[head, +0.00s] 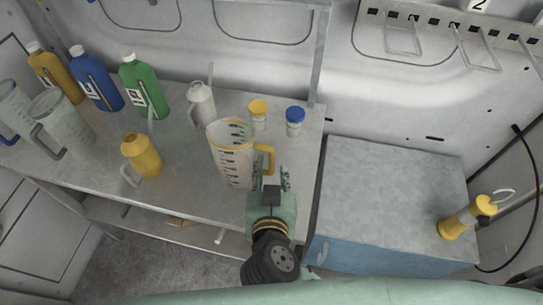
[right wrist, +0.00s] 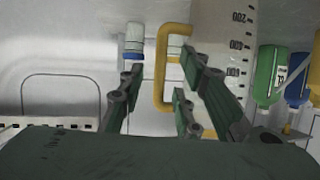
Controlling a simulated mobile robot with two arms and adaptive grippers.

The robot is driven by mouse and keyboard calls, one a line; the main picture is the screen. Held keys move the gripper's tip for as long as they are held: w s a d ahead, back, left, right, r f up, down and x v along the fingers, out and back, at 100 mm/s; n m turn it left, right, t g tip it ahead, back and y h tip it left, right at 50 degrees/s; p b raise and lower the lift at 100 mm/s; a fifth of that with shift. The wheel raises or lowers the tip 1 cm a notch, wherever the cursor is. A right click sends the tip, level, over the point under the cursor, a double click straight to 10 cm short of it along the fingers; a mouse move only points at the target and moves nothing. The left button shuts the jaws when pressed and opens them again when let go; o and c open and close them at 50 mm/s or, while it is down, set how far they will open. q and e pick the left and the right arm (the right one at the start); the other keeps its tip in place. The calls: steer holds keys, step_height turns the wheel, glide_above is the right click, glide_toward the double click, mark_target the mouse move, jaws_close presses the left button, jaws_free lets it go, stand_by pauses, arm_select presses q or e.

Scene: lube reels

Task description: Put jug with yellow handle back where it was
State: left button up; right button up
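The clear measuring jug with the yellow handle (head: 232,156) appears upright at the bench's right part, its handle facing right. My right gripper (head: 271,178) is at the handle, on the near right side of the jug. In the right wrist view, which is upside down, the yellow handle (right wrist: 160,82) lies between the spread fingers, with a gap beside the finger on the left. The jug's body with its black scale (right wrist: 222,38) is just beyond the fingers on the right. The fingers look open around the handle. My left gripper is not in view.
Small containers with yellow (head: 258,110) and blue (head: 295,120) lids stand behind the jug. A yellow can (head: 142,155), a grey can (head: 201,103), several bottles and other jugs stand to the left.

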arm_select(q)
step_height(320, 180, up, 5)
steer(key=p, duration=0.3)
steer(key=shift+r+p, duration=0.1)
steer(key=shift+p, duration=0.3)
arm_select(e)
steer(key=v, duration=0.7)
steer(key=shift+r, duration=0.1)
